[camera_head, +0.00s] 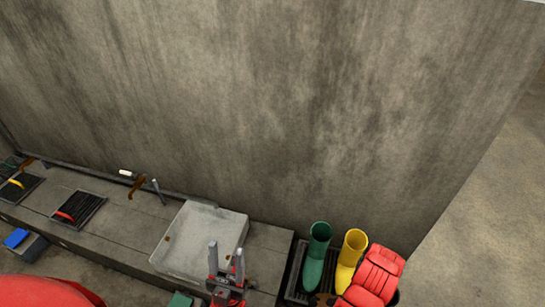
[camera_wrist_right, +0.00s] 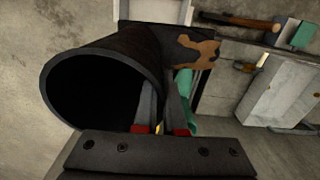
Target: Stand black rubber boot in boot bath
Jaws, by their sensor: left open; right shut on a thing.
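The right gripper is not clearly seen in the head view.
Dark grates (camera_head: 78,210) lie on the ledge at left. A concrete wall (camera_head: 260,100) rises behind.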

